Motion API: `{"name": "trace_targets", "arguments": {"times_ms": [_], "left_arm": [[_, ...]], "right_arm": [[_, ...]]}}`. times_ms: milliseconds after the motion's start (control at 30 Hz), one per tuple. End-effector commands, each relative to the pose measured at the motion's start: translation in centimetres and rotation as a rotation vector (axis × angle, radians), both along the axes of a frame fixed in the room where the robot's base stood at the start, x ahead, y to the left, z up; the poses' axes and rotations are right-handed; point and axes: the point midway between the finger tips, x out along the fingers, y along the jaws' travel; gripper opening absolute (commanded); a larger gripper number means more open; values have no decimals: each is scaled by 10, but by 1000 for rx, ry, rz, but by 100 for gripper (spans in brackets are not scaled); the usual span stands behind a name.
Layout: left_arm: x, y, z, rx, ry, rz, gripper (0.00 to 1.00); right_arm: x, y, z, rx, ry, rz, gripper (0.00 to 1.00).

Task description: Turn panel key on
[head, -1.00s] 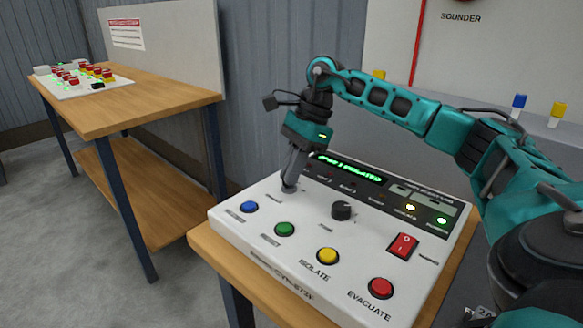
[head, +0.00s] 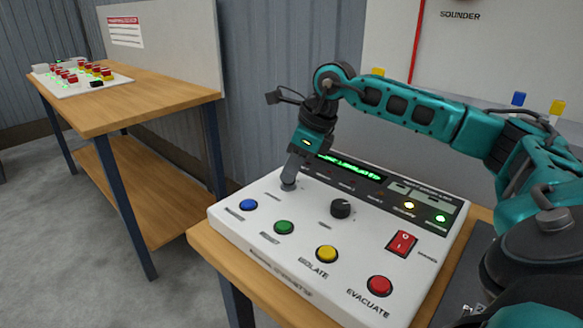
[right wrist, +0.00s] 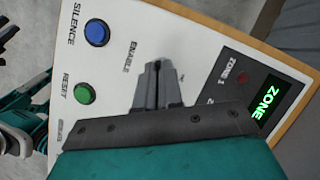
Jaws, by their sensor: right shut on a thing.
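The white control panel (head: 262,238) lies on a wooden table, with buttons, a knob and a green lit display. My right gripper (head: 291,179) points down at the panel's back left corner, shut on the panel key. The jaws hide most of the key, and only the grey round key switch (head: 288,187) shows at their tips. In the right wrist view the closed jaws (right wrist: 160,75) stand at the label ENABLE, between the blue button and the display. The key's exact angle cannot be made out. My left gripper is not in view.
Near the jaws are the blue button (head: 249,205), green button (head: 284,228) and black knob (head: 341,208). A yellow button (head: 327,254), red button (head: 379,286) and red rocker switch (head: 402,243) are farther right. Another table (head: 150,97) stands at the left.

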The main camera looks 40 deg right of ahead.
Motion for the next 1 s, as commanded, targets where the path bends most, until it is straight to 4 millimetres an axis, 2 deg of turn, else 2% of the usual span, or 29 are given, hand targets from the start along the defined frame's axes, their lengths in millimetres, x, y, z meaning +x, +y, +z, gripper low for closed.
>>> {"name": "trace_targets", "arguments": {"times_ms": [533,600,800,1000], "left_arm": [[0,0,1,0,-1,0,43],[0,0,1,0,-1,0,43],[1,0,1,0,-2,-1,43],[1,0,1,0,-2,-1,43]], "right_arm": [[0,0,1,0,-1,-30,0],[0,0,1,0,-1,-30,11],[0,0,1,0,0,-28,30],[0,0,0,0,0,-27,32]]}}
